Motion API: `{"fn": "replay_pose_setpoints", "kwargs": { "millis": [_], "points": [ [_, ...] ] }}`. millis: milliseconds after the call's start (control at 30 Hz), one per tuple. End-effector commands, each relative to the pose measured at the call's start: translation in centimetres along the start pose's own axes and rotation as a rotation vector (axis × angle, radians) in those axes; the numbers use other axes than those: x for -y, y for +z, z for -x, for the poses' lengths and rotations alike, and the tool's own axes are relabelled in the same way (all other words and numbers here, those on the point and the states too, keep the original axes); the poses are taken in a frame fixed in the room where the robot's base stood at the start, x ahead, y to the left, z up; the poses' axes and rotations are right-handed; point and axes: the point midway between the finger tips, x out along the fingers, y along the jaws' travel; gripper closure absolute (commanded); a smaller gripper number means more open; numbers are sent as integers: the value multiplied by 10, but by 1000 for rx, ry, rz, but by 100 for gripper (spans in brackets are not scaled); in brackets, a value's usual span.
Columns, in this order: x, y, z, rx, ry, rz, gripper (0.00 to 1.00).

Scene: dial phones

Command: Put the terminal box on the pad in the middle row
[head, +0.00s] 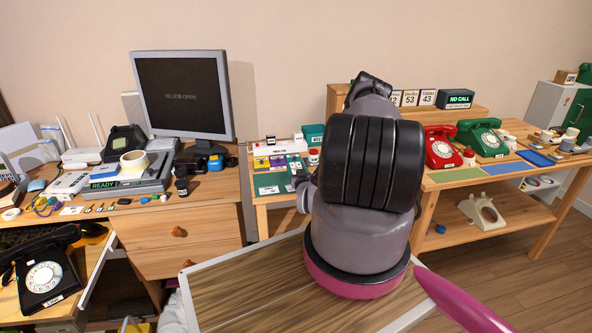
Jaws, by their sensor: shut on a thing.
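My gripper's fingers do not show; my own large grey and black arm link covers the centre of the head view. A small grey and dark part of my arm shows at its left edge, over the right side of a green board (266,190). The board carries small coloured pads, including a yellow pad (262,163) and a purple pad (278,161), with white labels in rows. I cannot make out the terminal box; it may be behind my arm. What my gripper holds is hidden.
A monitor (183,90) stands on the left desk among devices. A black dial phone (43,277) sits low at left. A red phone (442,148) and a green phone (481,138) stand on the right table. A white-topped box (280,147) lies behind the board.

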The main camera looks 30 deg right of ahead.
Motion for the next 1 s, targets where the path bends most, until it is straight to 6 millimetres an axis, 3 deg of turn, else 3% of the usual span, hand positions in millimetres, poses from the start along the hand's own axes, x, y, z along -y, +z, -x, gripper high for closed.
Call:
{"fn": "replay_pose_setpoints", "kwargs": {
  "millis": [433, 467, 500, 533, 900, 1000],
  "points": [
    [0, 9, -1, 0, 0, 0, 96],
    [0, 9, -1, 0, 0, 0, 30],
    [0, 9, -1, 0, 0, 0, 15],
    [0, 9, -1, 0, 0, 0, 8],
    [0, 5, -1, 0, -1, 0, 8],
    [-1, 7, 11, 3, 2, -1, 8]
  ]
}}
